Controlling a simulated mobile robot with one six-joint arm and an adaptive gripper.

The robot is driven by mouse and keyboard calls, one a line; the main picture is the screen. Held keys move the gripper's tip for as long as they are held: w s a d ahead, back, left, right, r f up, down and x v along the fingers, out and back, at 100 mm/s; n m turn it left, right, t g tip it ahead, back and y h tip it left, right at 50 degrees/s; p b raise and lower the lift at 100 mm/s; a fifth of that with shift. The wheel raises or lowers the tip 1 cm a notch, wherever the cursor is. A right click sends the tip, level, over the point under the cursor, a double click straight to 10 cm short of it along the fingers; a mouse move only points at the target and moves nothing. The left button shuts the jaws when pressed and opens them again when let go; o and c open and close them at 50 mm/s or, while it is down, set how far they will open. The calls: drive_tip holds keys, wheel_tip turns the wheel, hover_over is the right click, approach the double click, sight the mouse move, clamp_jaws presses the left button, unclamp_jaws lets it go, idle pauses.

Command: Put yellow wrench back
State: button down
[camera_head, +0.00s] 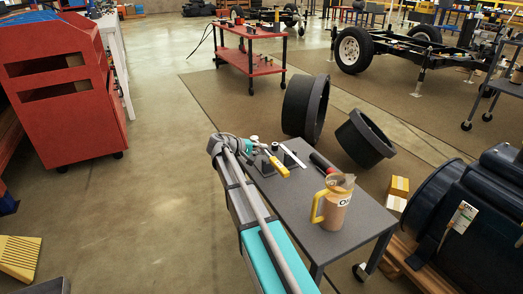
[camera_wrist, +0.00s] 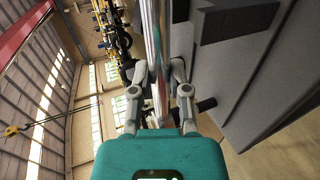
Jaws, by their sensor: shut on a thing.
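My gripper (camera_wrist: 158,75) is shut on a long, shiny metal thing (camera_wrist: 155,25), which stretches away from between the two grey fingers. It looks like the wrench, but no yellow shows on it in the wrist view. In the head view my gripper (camera_head: 240,146) is over the far left end of the grey table (camera_head: 355,228), small and partly covered by my own arm. A yellow-handled tool (camera_head: 279,166) shows close to its right; I cannot tell whether it is the held thing or rests on the table.
A tan cup (camera_head: 335,204) with a yellow handle stands on the table, with a dark and red tool (camera_head: 321,162) behind it. Black tyre-like rings (camera_head: 304,107) lie beyond. A red cart (camera_head: 250,62) and red cabinet (camera_head: 62,95) stand farther off.

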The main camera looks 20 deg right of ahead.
drive_tip(key=shift+f+b, duration=1.15)
drive_tip(key=shift+f, duration=0.05)
drive_tip(key=c, duration=0.5)
unclamp_jaws()
